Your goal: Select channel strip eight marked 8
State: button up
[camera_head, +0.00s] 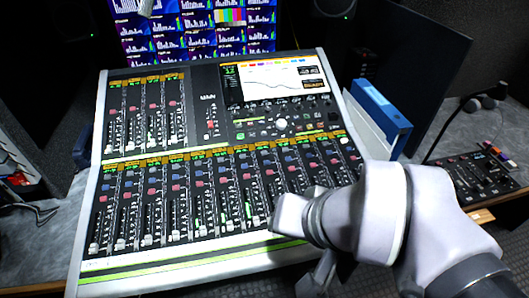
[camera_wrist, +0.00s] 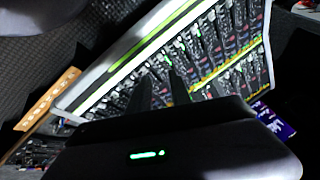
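The mixing console (camera_head: 90,215) fills the middle of the head view, with a long lower row of channel strips (camera_head: 178,200) and a shorter upper-left row. The strip numbers are too small to read, so I cannot tell which strip is marked 8. My white arm reaches over the console's lower right part and hides the lower ends of some right-hand strips. In the head view my gripper's fingers are hidden. In the wrist view my gripper (camera_wrist: 160,80) shows two dark fingers apart, with nothing between them, pointing towards the console strips (camera_wrist: 205,50). I cannot tell whether they touch it.
The console's screen (camera_head: 275,82) is at its upper right, with monitors (camera_head: 190,35) behind. A blue binder (camera_head: 380,108) stands beside its right edge. A smaller control panel (camera_head: 468,178) and headphones (camera_head: 482,102) lie on the right desk.

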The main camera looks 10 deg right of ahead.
grip_shut()
dwell(1.4)
